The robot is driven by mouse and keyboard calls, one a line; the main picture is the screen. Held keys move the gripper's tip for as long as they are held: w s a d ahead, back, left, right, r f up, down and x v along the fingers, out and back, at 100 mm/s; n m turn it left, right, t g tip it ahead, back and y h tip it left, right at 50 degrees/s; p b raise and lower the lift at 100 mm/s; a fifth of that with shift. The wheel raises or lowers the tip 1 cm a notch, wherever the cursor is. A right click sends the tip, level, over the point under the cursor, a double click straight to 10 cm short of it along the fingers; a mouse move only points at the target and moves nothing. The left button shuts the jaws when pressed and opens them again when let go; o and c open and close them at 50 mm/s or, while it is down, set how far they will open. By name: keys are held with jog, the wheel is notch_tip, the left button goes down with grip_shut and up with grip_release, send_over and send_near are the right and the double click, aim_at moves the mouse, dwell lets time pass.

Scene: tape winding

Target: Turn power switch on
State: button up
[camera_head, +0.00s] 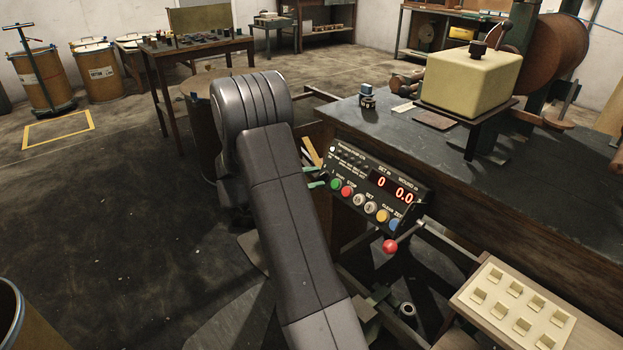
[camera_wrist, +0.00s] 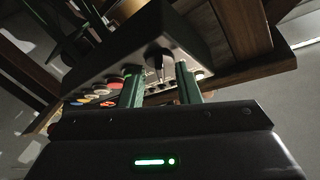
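A black control panel (camera_head: 372,168) hangs at the bench's front edge, with red digits lit reading 0 and 0.0. Its face has round green, red, white, yellow and blue buttons. In the wrist view, the panel's box (camera_wrist: 130,52) shows a toggle switch (camera_wrist: 160,60) with a thin metal lever and dark base. My gripper (camera_wrist: 161,78) has two green fingers apart, one on each side of the lever, with gaps visible. In the head view, my gripper (camera_head: 318,177) is at the panel's left end; the switch is hidden there. Whether the fingers touch the panel is unclear.
A red ball knob (camera_head: 390,246) on a lever is below the panel. The dark workbench (camera_head: 450,150) carries a cream machine housing (camera_head: 472,80). A pale tray with square pockets (camera_head: 490,293) is at lower right. Open floor lies left of my arm.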

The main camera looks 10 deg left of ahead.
jog(key=p+v, duration=0.3)
jog(key=v, duration=1)
jog(key=shift+s+a, duration=0.25)
jog(key=shift+a, duration=0.1)
jog(key=b+x, duration=0.3)
jog(key=x, duration=1.1)
jog(key=shift+a, duration=0.1)
